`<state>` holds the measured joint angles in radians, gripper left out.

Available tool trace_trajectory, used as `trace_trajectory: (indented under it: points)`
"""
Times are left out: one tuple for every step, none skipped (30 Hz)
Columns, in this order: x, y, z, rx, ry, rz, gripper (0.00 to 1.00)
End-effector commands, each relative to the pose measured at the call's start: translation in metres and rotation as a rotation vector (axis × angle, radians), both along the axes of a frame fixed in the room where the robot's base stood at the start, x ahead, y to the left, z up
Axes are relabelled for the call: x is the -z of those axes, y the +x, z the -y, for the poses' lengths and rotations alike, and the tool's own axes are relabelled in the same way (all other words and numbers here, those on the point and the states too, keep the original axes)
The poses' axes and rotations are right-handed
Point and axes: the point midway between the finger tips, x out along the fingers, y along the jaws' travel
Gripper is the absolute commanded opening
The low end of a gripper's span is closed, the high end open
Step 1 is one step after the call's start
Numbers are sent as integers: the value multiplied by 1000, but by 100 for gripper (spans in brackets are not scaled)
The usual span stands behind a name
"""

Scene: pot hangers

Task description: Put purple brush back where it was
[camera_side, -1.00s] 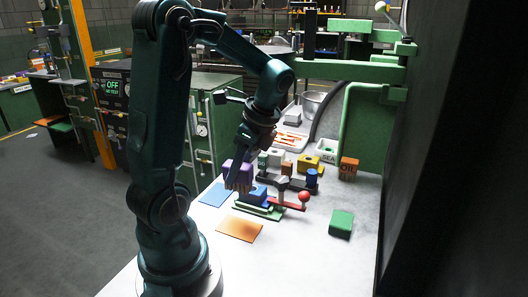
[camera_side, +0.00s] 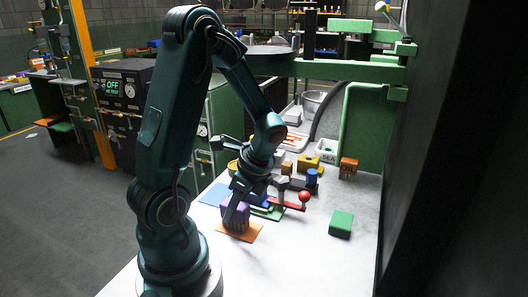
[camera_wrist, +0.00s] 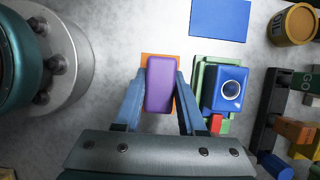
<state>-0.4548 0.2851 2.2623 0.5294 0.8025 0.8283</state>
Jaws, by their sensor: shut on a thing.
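The purple brush (camera_side: 236,216) is held upright between the two fingers of my gripper (camera_side: 238,203), bristles down. It is over the orange mat (camera_side: 250,235) at the front of the table. In the wrist view the purple brush (camera_wrist: 160,84) sits between the blue-grey fingers of my gripper (camera_wrist: 161,74), with edges of the orange mat (camera_wrist: 147,57) showing around it. I cannot tell whether the bristles touch the mat. A bare blue mat (camera_wrist: 220,18) lies farther off.
A green base with a blue block (camera_wrist: 228,82) stands close to the right of the brush. A red ball (camera_side: 304,197) on a lever and a green block (camera_side: 341,223) are further right.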

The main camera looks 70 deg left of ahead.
Motion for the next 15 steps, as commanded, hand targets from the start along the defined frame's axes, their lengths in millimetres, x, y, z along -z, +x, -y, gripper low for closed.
trace_trajectory:
  points:
    - [1,0,0,1,-1,-1,0]
    - [1,0,0,0,0,0,0]
    - [1,0,0,0,1,1,0]
    - [1,0,0,0,1,1,0]
    - [1,0,0,0,1,1,0]
    - [0,0,0,0,1,1,0]
    - [1,0,0,0,1,1,0]
    - [1,0,0,0,0,0,0]
    - [2,0,0,1,0,0,0]
    - [3,0,0,1,0,-1,0]
    - [4,0,0,1,0,-1,0]
    - [3,0,0,0,1,1,51]
    - [3,0,0,0,1,1,62]
    - [3,0,0,0,1,1,70]
    - [3,0,0,0,1,1,70]
